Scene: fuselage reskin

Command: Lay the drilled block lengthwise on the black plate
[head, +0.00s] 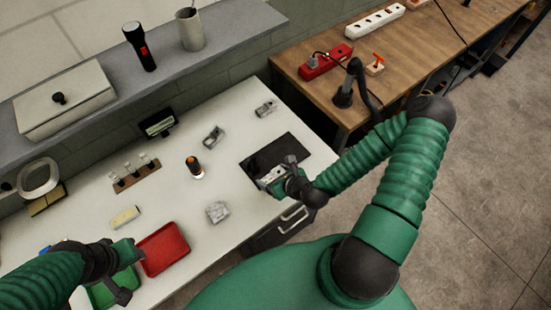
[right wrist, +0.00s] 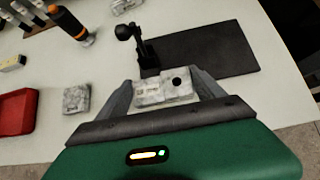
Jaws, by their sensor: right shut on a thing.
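The drilled block (right wrist: 165,92), pale mottled grey with a dark hole, is between the fingers of my right gripper (right wrist: 166,86), which is shut on it. In the head view the block (head: 268,178) is at the near left edge of the black plate (head: 290,148). Whether it touches the plate or table I cannot tell. The plate also shows in the right wrist view (right wrist: 215,50), lying flat beyond the fingers. A black upright fitting with a round knob (right wrist: 143,45) stands at the plate's left edge. My left gripper (head: 126,275) is over the green tray; its opening is unclear.
Several grey metal pieces stand on the white table, one (head: 217,212) left of my right gripper. The wooden bench (head: 420,45) is beyond the plate.

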